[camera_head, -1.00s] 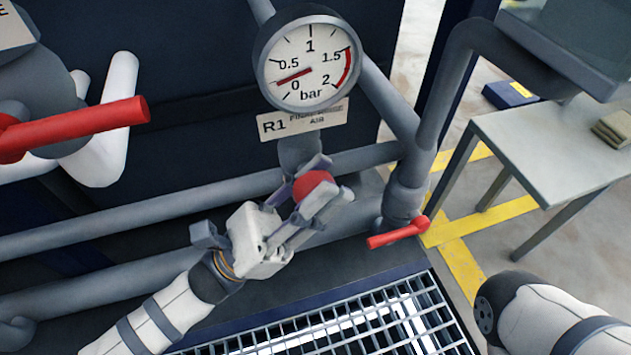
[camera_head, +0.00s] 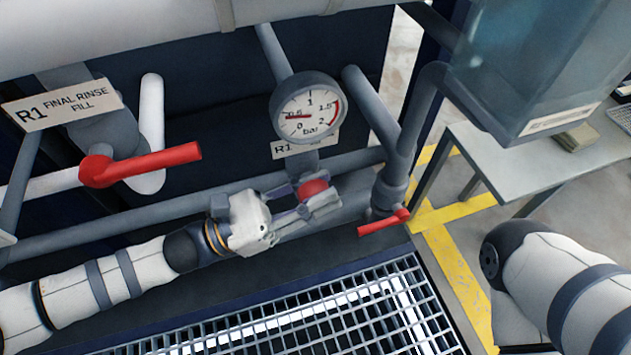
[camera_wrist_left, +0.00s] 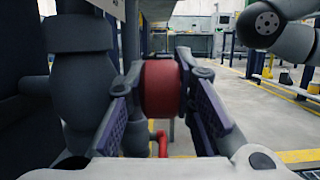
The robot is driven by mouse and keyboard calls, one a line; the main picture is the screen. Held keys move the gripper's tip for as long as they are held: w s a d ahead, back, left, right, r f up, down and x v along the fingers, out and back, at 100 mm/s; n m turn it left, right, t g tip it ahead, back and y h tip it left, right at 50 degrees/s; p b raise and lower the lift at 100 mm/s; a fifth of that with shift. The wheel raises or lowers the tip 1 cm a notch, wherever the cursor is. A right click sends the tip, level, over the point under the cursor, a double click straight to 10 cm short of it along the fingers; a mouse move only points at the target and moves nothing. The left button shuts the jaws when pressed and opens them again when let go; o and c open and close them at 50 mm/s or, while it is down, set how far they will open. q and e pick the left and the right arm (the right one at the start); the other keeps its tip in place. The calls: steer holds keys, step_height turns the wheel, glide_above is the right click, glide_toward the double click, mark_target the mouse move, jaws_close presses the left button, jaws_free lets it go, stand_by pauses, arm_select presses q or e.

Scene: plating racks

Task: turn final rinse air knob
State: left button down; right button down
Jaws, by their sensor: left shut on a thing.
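The red round final rinse air knob (camera_head: 313,188) sits below the R1 pressure gauge (camera_head: 308,107), on the pipe. My left gripper (camera_head: 315,196) is shut on it, with a finger on either side. In the left wrist view the knob (camera_wrist_left: 161,88) stands between the two finger pads (camera_wrist_left: 160,100). The gauge needle points left, close to the 0.5 mark. The label under the gauge (camera_head: 305,146) is partly hidden by the gauge. My right arm shows at the lower right of the head view, but its gripper is out of view.
A red valve lever (camera_head: 384,222) is just right of the knob. A larger red lever (camera_head: 140,165) and a "R1 final rinse fill" sign (camera_head: 62,105) are at the left. Grey pipes run behind my left arm. A floor grating (camera_head: 300,318) lies below; a table (camera_head: 500,165) stands right.

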arm_select(q)
steer(key=c, duration=1.6)
jaws_free()
steer(key=shift+c, duration=0.2)
steer(key=v, duration=1.2)
